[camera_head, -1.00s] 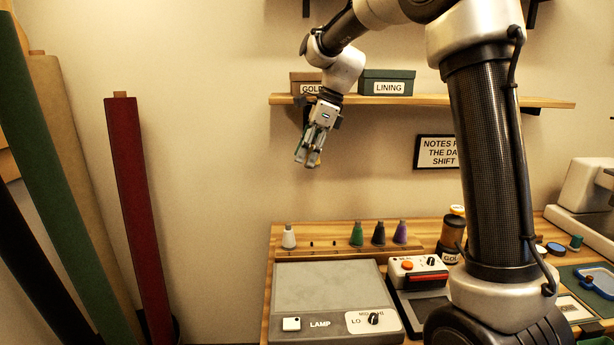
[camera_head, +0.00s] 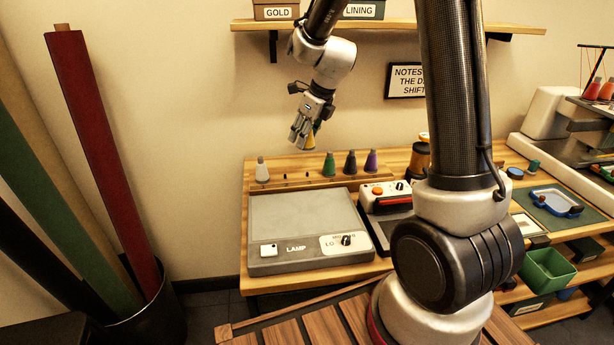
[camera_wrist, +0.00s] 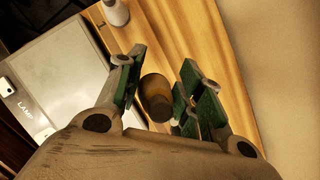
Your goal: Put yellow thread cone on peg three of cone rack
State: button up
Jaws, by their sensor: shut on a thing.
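The yellow thread cone (camera_head: 311,139) is held between the fingers of my gripper (camera_head: 302,135), partly hidden by them. In the wrist view the cone (camera_wrist: 155,98) shows end-on and dark between the green finger pads of my gripper (camera_wrist: 160,92). The cone rack (camera_head: 298,180) is a low wooden strip along the back of the table. A white cone (camera_head: 262,171) stands at its left end. Green (camera_head: 329,165), black (camera_head: 350,163) and purple (camera_head: 371,161) cones stand toward its right. Bare pegs show between the white and green cones. My gripper is above this bare stretch, and the cone looks clear of the rack.
A grey lamp box (camera_head: 308,222) lies in front of the rack. A device with an orange button (camera_head: 377,191) and a brown jar (camera_head: 420,160) are to the right. The shelf (camera_head: 400,25) with boxes is above and behind. The white cone also shows in the wrist view (camera_wrist: 116,13).

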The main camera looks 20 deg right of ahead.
jog(key=shift+w+f, duration=0.2)
notch_tip(320, 180, down, 9)
jog(key=shift+f, duration=0.2)
jog(key=shift+f, duration=0.15)
jog(key=o, duration=1)
jog(key=shift+c, duration=0.2)
